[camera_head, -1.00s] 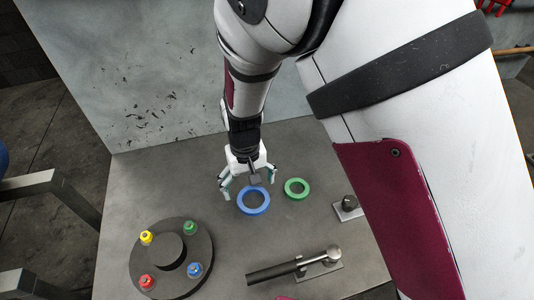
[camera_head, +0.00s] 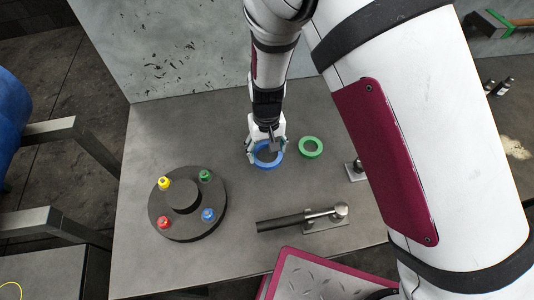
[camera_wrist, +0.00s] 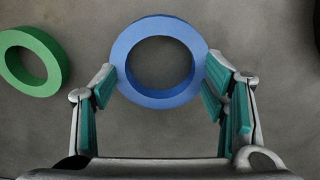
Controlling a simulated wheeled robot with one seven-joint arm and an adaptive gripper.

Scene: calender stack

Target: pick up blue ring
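The blue ring (camera_head: 268,165) appears to lie flat on the grey table (camera_head: 140,240), to the left of the green ring. In the wrist view the blue ring (camera_wrist: 160,98) is at top centre. My gripper (camera_head: 267,154) is low over the blue ring, with its fingers spread. In the wrist view my gripper (camera_wrist: 161,78) has one fingertip at the left side of the ring and one at the right. The fingertips overlap or border the ring's outer edge. I cannot tell whether they touch it.
The green ring (camera_head: 311,147) lies close on the right. A dark round stand (camera_head: 183,225) with several coloured knobs is at left. A lever handle on a plate (camera_head: 300,219) is nearer the front. A small metal fixture (camera_head: 355,170) stands at right.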

